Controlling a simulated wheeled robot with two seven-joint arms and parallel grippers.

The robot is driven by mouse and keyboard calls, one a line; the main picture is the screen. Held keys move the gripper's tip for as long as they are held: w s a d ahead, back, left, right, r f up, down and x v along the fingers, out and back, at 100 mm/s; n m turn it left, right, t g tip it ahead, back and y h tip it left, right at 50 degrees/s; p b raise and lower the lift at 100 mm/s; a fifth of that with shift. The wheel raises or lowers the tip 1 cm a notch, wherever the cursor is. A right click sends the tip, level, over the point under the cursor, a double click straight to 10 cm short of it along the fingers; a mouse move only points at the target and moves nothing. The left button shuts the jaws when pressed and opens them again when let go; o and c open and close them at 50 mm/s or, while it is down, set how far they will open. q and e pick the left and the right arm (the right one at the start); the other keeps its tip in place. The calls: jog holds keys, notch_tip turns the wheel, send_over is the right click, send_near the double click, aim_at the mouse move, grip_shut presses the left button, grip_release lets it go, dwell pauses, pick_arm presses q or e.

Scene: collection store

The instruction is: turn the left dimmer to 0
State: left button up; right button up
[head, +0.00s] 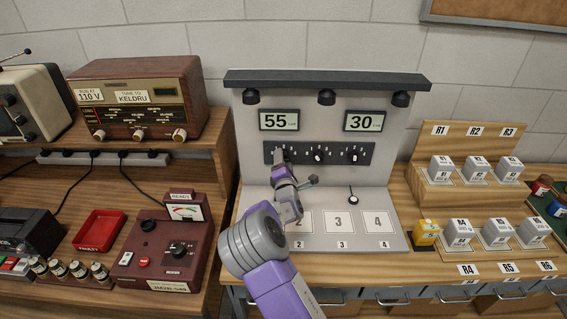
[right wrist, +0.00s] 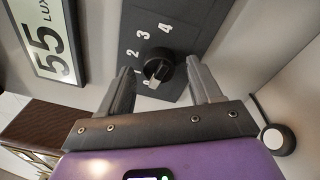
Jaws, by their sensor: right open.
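The left dimmer is a black knob (right wrist: 158,64) with a pale pointer, on a dark plate with a number scale in the right wrist view. Its pointer is turned towards the low end of the scale, near 1 and 0; I cannot tell exactly which. My right gripper (right wrist: 165,88) is open, its fingers on either side of the knob and apart from it. In the head view my right gripper (head: 283,166) reaches up to the dimmer plate (head: 336,153) and largely hides the left dimmer. The display (head: 279,121) above reads 55. My left gripper is out of view.
The middle dimmer (head: 318,156) and right dimmer (head: 353,155) sit close by on the same plate. A second display (head: 364,121) reads 30. A small round-topped lever (head: 352,198) stands below. A radio (head: 138,98) stands left; labelled grey blocks (head: 497,233) stand right.

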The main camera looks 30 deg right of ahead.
jog(key=shift+s, duration=0.1)
jog(key=v, duration=0.7)
jog(key=shift+s+a+p, duration=0.2)
jog(key=shift+p, duration=0.1)
jog(key=shift+r, duration=0.1)
